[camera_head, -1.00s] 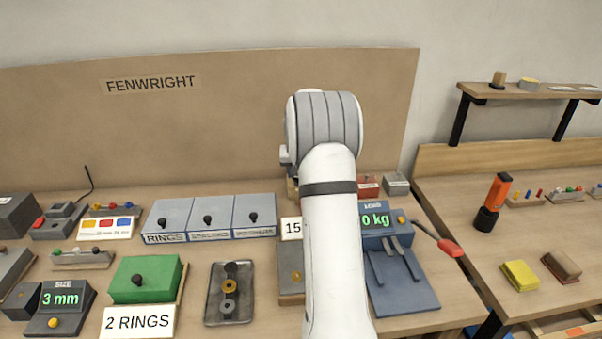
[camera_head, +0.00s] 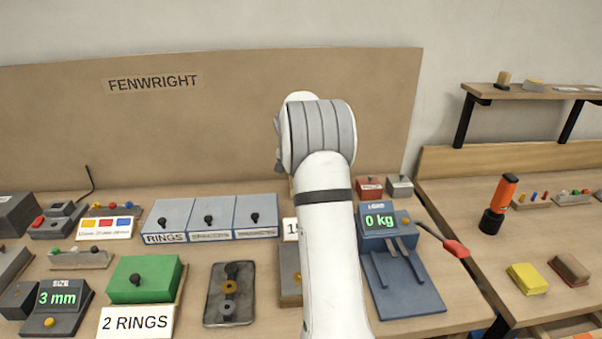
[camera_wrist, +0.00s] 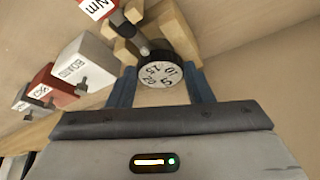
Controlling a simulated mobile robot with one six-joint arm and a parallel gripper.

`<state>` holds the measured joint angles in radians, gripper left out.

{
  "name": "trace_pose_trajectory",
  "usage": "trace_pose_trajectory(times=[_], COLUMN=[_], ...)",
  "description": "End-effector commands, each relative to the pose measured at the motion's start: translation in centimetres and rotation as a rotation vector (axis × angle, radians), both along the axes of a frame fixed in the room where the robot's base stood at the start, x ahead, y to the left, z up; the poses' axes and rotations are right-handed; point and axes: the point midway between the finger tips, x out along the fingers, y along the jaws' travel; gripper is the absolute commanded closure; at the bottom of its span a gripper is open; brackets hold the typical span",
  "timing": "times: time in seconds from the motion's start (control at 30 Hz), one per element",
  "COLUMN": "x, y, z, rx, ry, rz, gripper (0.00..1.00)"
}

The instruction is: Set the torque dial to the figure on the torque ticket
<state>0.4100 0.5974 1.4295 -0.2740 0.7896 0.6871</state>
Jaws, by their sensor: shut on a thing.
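The torque dial (camera_wrist: 158,74) shows in the wrist view as a round white face with a dark rim and black figures, among them 5, 10, 20 and 25. My gripper (camera_wrist: 160,80) has its two blue fingers on either side of the dial, shut on it. A white card with a red edge (camera_wrist: 100,8) reads "Nm" at the top of the wrist view; its figure is cut off. In the head view my arm hides the dial and my gripper. A white card showing "1" (camera_head: 290,230) is partly covered by my arm there.
A blue scale (camera_head: 405,280) reading 0 kg stands right of my arm, with a red-handled lever (camera_head: 456,249). Red (camera_wrist: 53,87) and white (camera_wrist: 82,66) blocks stand left of the dial in the wrist view. A green block (camera_head: 145,281) and a dark tray (camera_head: 229,294) lie left of my arm.

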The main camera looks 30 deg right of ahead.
Motion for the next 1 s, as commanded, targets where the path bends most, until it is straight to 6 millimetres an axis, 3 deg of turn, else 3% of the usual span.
trace_pose_trajectory(times=[0.1, 0.13, 0.4, 0.7, 1.0], x=[0.0, 0.0, 0.0, -0.1, -1.1], y=[0.0, 0.0, 0.0, 0.1, 1.6], z=[0.0, 0.0, 0.0, 0.4, 4.8], rx=[0.000, 0.000, 0.000, 0.000, -0.001], ry=[0.000, 0.000, 0.000, -0.001, -0.004], rz=[0.000, 0.001, 0.001, 0.001, 0.002], gripper=[0.77, 0.53, 0.31, 0.31, 0.31])
